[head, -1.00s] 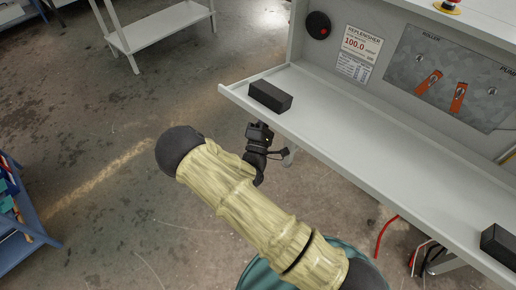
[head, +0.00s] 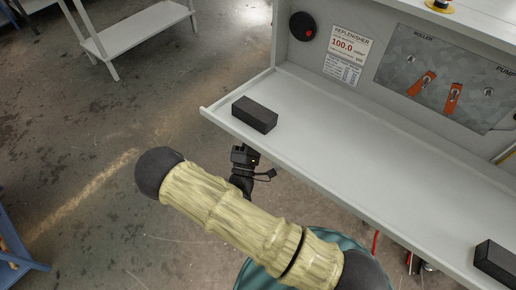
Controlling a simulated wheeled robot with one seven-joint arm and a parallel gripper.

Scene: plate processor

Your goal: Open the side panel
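The side panel (head: 330,150) is a long, pale grey flap with a raised lip. It stands out from the machine's side below the control area, folded down to a shelf-like position. Two black blocks sit on its face, one near the left end (head: 254,114) and one at the lower right (head: 495,258). My gripper (head: 243,155) is at the panel's outer edge, just below the left block. Its fingertips are hidden under the edge, so I cannot tell whether it touches the panel or is open.
The machine's control plate (head: 445,78) carries two orange switches above the panel. A black round knob (head: 303,26) is at the upper left of the machine. A white bench (head: 135,28) and a blue rack (head: 18,245) stand to the left, with open floor between.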

